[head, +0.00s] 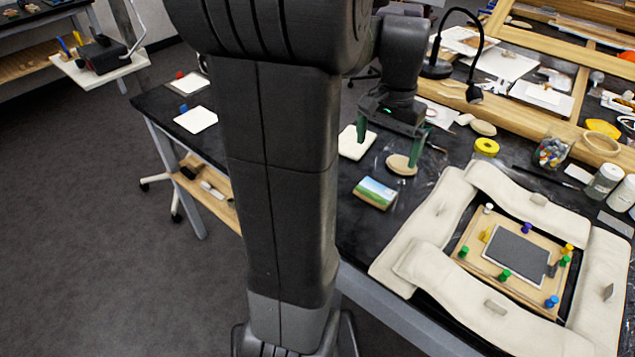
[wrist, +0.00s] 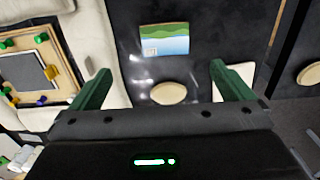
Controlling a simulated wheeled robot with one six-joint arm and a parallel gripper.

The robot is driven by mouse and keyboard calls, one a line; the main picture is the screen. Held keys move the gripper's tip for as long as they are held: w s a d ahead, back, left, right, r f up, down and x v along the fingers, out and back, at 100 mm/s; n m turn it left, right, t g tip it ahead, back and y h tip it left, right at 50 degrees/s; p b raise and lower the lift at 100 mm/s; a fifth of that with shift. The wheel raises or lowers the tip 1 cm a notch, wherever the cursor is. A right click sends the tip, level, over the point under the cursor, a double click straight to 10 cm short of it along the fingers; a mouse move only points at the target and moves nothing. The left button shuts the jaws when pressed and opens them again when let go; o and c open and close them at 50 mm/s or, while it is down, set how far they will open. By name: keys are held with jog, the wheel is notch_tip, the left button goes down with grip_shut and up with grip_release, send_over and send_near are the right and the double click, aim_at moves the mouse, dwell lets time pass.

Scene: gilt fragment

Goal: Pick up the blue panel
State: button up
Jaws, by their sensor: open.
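A small painted panel (head: 375,193) with blue sky and green land lies flat on the black tabletop; it is the bluest panel I see. In the wrist view the panel (wrist: 165,40) lies beyond my fingertips, near the top. My gripper (head: 388,150) has two green fingers, spread apart and empty, above the table and behind the panel in the head view. In the wrist view my gripper (wrist: 160,72) is open, with a pale oval disc (wrist: 168,93) on the table below the gap. A grey-blue panel (head: 516,256) also lies on a pegged board.
Cream padded cushions (head: 440,205) surround the pegged board (head: 470,238) right of the painted panel. A white square (head: 355,143) and the oval disc (head: 401,165) lie near my fingers. A yellow tape roll (head: 487,147) and jar (head: 551,153) stand farther right. A black lamp (head: 437,68) rises behind.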

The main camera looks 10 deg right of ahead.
send_over(374, 193)
jog(key=f, duration=0.7)
jog(key=shift+s+f+b, duration=0.2)
jog(key=shift+f+b, duration=0.1)
jog(key=shift+w+f, duration=0.2)
jog(key=shift+f, duration=2.95)
jog(key=c, duration=0.9)
